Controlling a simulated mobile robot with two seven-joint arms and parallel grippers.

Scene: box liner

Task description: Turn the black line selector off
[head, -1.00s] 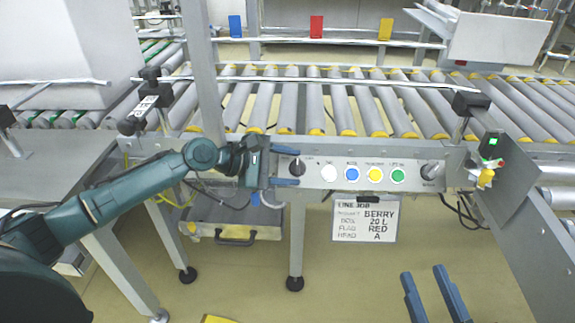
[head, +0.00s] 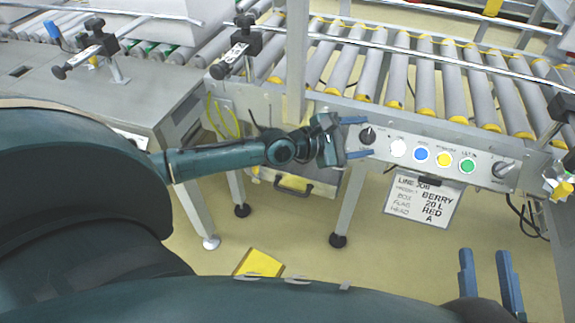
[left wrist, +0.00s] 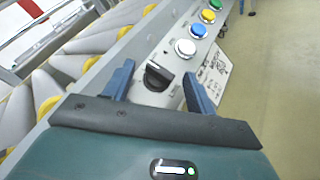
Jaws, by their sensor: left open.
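The black line selector (head: 367,135) is a round black knob at the left end of the grey control panel. My left gripper (head: 356,137) is open, with one blue finger above the knob and one below. In the left wrist view, the selector (left wrist: 157,75) sits between the two spread fingers (left wrist: 158,76), with gaps on both sides. A pale mark shows on its raised grip, which lies at a slant. Its label is too small to read. My right gripper (head: 484,254) is open and empty at the bottom right, away from the panel.
White (head: 398,148), blue (head: 421,154), yellow (head: 444,160) and green (head: 467,166) buttons follow to the right, then a grey-and-black knob (head: 503,171). A job sign (head: 422,203) hangs below. Conveyor rollers (head: 425,85) lie behind the panel.

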